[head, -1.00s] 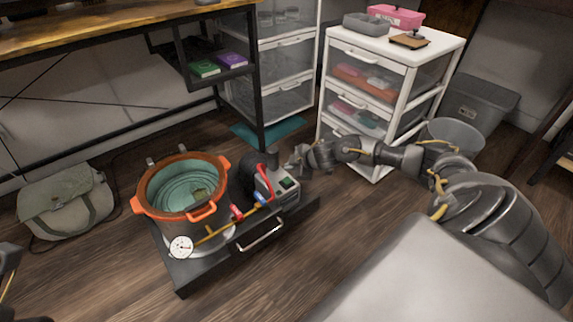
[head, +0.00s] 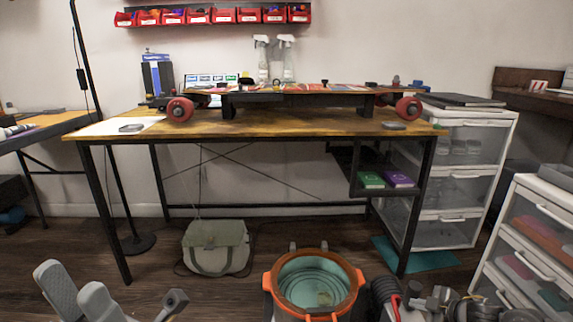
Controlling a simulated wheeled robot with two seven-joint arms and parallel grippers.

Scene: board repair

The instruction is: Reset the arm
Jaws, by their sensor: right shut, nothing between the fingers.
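My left gripper (head: 98,292) shows at the bottom left as grey finger-like parts, cut off by the lower edge. How far its fingers are apart is unclear. My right gripper (head: 428,298) is low at the right, beside the orange-rimmed pot and near the dark pump (head: 385,292). It is shut and empty. My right arm runs from it toward the bottom right. The skateboard (head: 300,97), with red wheels, lies across a stand on the wooden workbench (head: 290,122).
The orange-rimmed vacuum pot (head: 361,280) stands on the floor at the bottom middle. A green-grey bag (head: 216,247) lies under the bench. White drawer units (head: 455,188) and (head: 541,240) stand at the right. Red bins (head: 222,15) hang on the wall.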

